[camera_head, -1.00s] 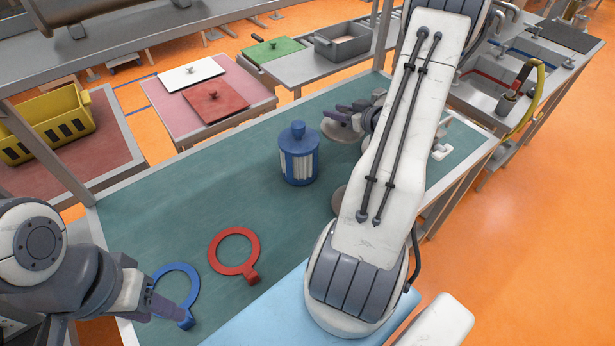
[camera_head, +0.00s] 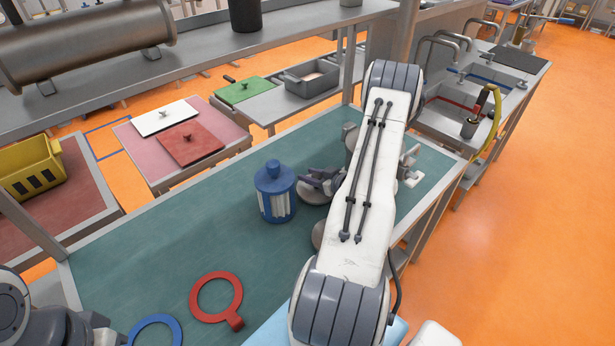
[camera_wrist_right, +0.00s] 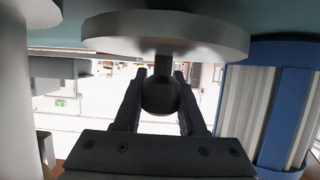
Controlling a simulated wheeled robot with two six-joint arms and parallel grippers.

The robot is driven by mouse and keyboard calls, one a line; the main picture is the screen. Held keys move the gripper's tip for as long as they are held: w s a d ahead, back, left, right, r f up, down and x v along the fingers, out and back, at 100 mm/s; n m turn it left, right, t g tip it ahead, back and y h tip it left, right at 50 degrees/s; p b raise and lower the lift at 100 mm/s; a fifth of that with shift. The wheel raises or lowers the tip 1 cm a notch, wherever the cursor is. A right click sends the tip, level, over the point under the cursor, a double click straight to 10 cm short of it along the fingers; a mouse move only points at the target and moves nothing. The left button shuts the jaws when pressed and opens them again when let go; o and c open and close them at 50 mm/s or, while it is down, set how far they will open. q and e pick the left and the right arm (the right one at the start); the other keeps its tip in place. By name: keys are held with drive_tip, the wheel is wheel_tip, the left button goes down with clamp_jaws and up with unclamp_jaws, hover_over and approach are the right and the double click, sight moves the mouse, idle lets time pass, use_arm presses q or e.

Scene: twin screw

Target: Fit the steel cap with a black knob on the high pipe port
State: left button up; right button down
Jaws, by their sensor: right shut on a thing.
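The steel cap is a grey disc (camera_head: 314,197) close to the green table, right of the blue canister. In the right wrist view the disc (camera_wrist_right: 165,38) shows with its dark round knob (camera_wrist_right: 160,97) between my fingers. My right gripper (camera_head: 312,178) is shut on the knob. I cannot tell whether the disc touches the table. A large steel pipe (camera_head: 85,42) lies on the raised shelf at the upper left; its ports are not clear. My left arm shows at the bottom left corner, with its fingertips out of frame.
The blue canister (camera_head: 274,192) stands just left of the cap. A red ring (camera_head: 195,298) and a blue ring (camera_head: 175,325) lie on the table (camera_head: 130,240), whose left part is clear. Another grey round piece (camera_head: 318,236) is partly hidden by my right arm.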

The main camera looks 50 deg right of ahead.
drive_tip(key=shift+f, duration=0.2)
drive_tip(key=shift+c, duration=2.4)
unclamp_jaws()
drive_tip(key=shift+r, duration=0.1)
